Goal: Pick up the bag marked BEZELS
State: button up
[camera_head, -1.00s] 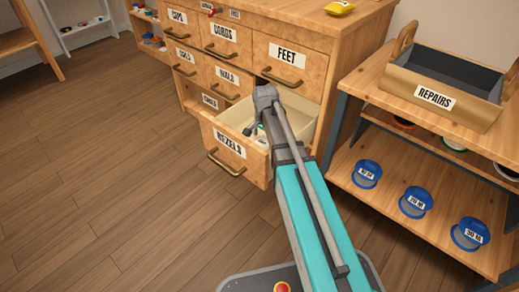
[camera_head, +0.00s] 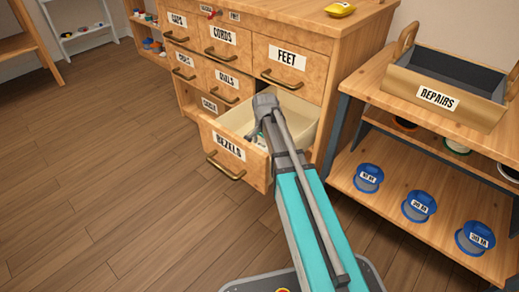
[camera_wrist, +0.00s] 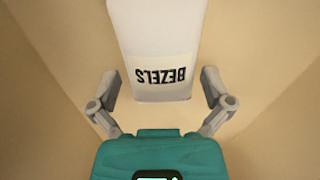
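The white bag marked BEZELS (camera_wrist: 155,30) shows in the wrist view, its label upside down. It lies in the open drawer labelled BEZELS (camera_head: 228,146). My gripper (camera_wrist: 160,88) is open, with one finger on each side of the bag's label end in the wrist view. The fingers appear apart from the bag, with gaps on both sides.
The drawer's cream inner walls (camera_wrist: 50,60) surround my gripper. The closed FEET drawer (camera_head: 287,65) is above and behind. Floor at left is clear.

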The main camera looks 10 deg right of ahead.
aim_at(264, 143)
jog(key=c, duration=0.9)
jog(key=shift+r, duration=0.15)
notch_tip(264, 143, up, 10)
jog(key=p, duration=1)
